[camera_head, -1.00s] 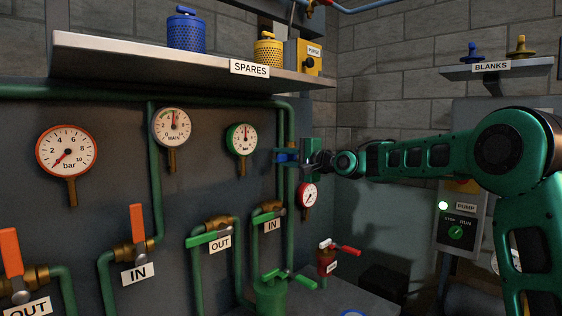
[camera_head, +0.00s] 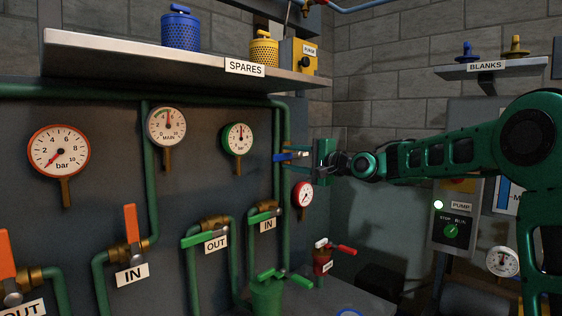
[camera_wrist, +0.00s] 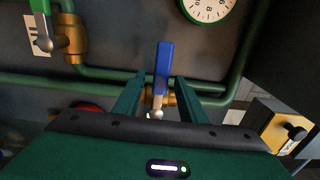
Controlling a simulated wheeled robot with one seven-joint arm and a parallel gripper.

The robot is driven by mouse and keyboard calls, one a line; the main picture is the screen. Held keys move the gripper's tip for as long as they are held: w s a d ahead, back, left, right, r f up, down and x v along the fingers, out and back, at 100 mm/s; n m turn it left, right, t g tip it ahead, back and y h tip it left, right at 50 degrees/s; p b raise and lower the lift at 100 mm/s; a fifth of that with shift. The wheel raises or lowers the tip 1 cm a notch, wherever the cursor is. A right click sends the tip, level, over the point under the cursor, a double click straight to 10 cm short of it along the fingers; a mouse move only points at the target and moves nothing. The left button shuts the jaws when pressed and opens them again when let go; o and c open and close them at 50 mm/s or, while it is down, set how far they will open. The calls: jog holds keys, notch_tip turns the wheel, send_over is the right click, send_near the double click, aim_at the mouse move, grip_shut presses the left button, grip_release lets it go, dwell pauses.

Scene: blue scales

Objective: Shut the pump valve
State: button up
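A valve with a blue lever (camera_head: 284,157) is on the vertical green pipe in the head view. In the wrist view the blue lever (camera_wrist: 163,68) lies across the pipe, with its pale pivot end and brass body (camera_wrist: 171,98) below. No label shows on this valve. My gripper (camera_head: 306,154) is just right of the lever in the head view. In the wrist view my gripper (camera_wrist: 158,84) is open and empty, its fingers spread either side of the valve in the picture. I cannot tell whether the fingertips reach the lever's depth; no contact shows.
A PUMP panel (camera_head: 457,226) with a lit green lamp stands at right. A small red gauge (camera_head: 303,196) hangs under my gripper. The SPARES shelf (camera_head: 140,62) juts out above. Green levers marked IN and OUT and a red-levered valve (camera_head: 322,259) are below.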

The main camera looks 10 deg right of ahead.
jog(key=v, duration=0.4)
jog(key=shift+s+d, duration=0.2)
jog(key=shift+d, duration=0.05)
jog(key=s+d+f+n+g+h, duration=0.3)
jog(key=s+d+f+g+h, duration=0.55)
jog(key=s+d+f, duration=1.2)
jog(key=s+d+f+g+h, duration=0.1)
jog(key=s+f, duration=0.3)
jog(key=s, duration=0.7)
jog(key=s+d+f+g+h, duration=0.1)
jog(key=s+f, duration=0.3)
jog(key=s, duration=0.6)
jog(key=s+d+f+g+h, duration=0.1)
jog(key=s+d+f+g, duration=0.2)
jog(key=s, duration=0.8)
jog(key=shift+s+d+f+n, duration=0.2)
jog(key=shift+s+f+n, duration=0.1)
jog(key=shift+f+n, duration=0.15)
jog(key=shift+w+f+g, duration=0.1)
jog(key=shift+w+g, duration=0.05)
jog(key=shift+g, duration=0.1)
